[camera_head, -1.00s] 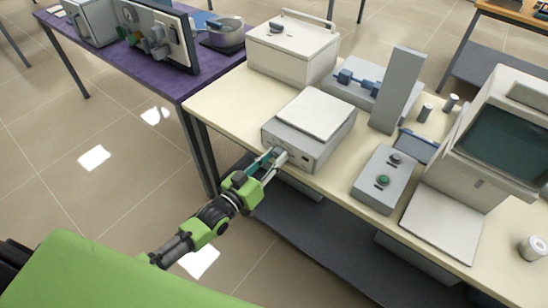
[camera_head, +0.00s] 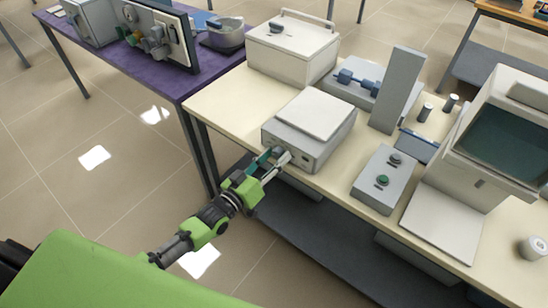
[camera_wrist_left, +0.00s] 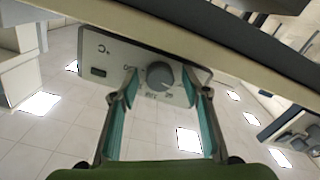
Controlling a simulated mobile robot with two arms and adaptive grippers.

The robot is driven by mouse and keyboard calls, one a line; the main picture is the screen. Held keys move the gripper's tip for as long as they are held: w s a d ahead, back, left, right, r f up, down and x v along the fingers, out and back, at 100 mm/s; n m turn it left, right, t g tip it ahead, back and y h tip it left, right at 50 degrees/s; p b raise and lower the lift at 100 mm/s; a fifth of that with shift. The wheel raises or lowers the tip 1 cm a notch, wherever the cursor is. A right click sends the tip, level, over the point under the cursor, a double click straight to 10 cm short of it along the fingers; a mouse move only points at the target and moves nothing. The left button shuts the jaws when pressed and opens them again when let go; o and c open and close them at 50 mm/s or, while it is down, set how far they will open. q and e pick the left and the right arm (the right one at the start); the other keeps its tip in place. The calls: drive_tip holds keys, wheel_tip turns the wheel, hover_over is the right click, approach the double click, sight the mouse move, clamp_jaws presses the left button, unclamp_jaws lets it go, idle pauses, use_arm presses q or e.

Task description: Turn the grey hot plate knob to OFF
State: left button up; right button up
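The hot plate (camera_head: 290,143) is a grey box with a white square top, standing at the front left edge of the cream table. Its front panel (camera_wrist_left: 110,58) fills the upper middle of the left wrist view. The grey round knob (camera_wrist_left: 160,75) is on that panel, with small markings around it that I cannot read. My left gripper (camera_head: 279,157) is at the panel in the head view. In the left wrist view its two teal fingers (camera_wrist_left: 161,94) are spread, one on each side of the knob, with visible gaps. My right gripper is not in view.
A grey control box (camera_head: 370,196) with two knobs stands to the right on the cream table (camera_head: 335,180). A white lidded box (camera_head: 290,55) stands behind the hot plate. A purple table (camera_head: 180,85) adjoins at the left. Open floor lies in front.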

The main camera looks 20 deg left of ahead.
use_arm(q)
drive_tip(key=shift+s, duration=0.1)
drive_tip(key=v, duration=1.1)
drive_tip(key=shift+s+a, duration=0.15)
drive_tip(key=shift+s, duration=0.25)
